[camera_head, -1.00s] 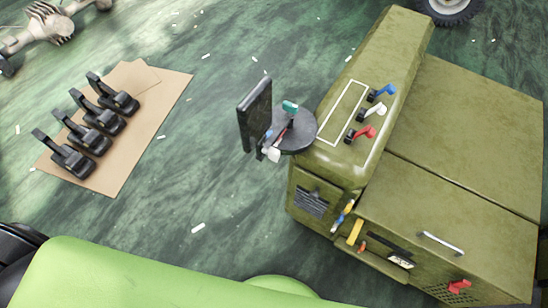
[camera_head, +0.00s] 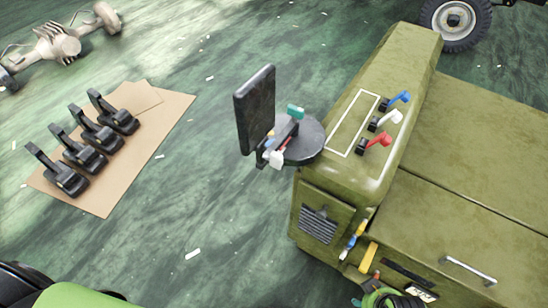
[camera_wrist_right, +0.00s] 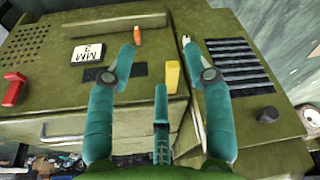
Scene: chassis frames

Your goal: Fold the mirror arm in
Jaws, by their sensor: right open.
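The mirror (camera_head: 256,112) is a dark, upright rectangular panel in the head view. It stands out to the left of the olive chassis body, on an arm (camera_head: 283,136) with teal and white pieces. The arm sits over a dark round plate (camera_head: 312,140) beside the body's upper edge. My right gripper (camera_wrist_right: 162,38) shows teal fingers spread wide in the right wrist view. It is open and empty, in front of the chassis's front panel, and the mirror is not in that view. My left gripper is not in view.
The chassis top (camera_head: 437,140) carries blue, white and red levers (camera_head: 379,139). Its front has a yellow handle (camera_wrist_right: 173,75), a vent (camera_wrist_right: 239,65) and a number plate (camera_wrist_right: 87,53). Several black pedals stand on cardboard (camera_head: 105,198) on the floor.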

